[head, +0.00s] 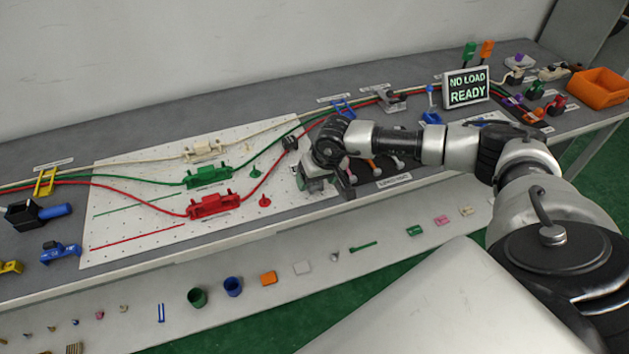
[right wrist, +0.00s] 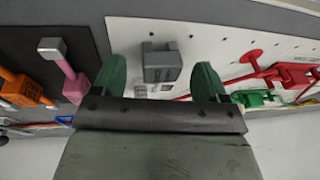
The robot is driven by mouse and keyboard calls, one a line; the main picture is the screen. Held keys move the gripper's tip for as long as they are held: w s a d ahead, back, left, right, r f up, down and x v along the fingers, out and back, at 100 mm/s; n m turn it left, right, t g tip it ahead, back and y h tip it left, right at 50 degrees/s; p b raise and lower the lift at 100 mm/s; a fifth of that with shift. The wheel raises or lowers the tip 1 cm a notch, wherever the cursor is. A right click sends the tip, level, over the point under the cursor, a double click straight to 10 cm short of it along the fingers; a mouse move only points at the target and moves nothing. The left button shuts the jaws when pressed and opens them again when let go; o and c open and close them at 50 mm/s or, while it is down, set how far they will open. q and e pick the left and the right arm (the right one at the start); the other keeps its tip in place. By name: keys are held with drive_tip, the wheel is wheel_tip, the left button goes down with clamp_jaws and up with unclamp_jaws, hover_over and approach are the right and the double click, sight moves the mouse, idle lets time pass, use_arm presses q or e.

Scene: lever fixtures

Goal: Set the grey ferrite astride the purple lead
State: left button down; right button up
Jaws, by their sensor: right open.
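The grey ferrite (right wrist: 162,66) is a blocky piece with a notched top, on the white board near its edge in the right wrist view. My right gripper (right wrist: 157,82) is open, with its green fingers on either side of the ferrite; whether they touch it I cannot tell. In the head view my right gripper (head: 324,186) is low over the right end of the board and the ferrite cannot be made out there. My left gripper is not in view.
The white board (head: 130,215) holds red (head: 213,204), green (head: 208,177) and cream (head: 203,150) connectors with leads. A dark block (head: 290,142) stands near the red lead. Levers (right wrist: 68,70) stand on a black mat beside it. An orange bin (head: 600,87) is far right.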

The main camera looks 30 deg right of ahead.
drive_tip(key=shift+w+f, duration=0.15)
drive_tip(key=shift+f, duration=0.35)
drive_tip(key=c, duration=1.1)
drive_tip(key=shift+r, duration=0.1)
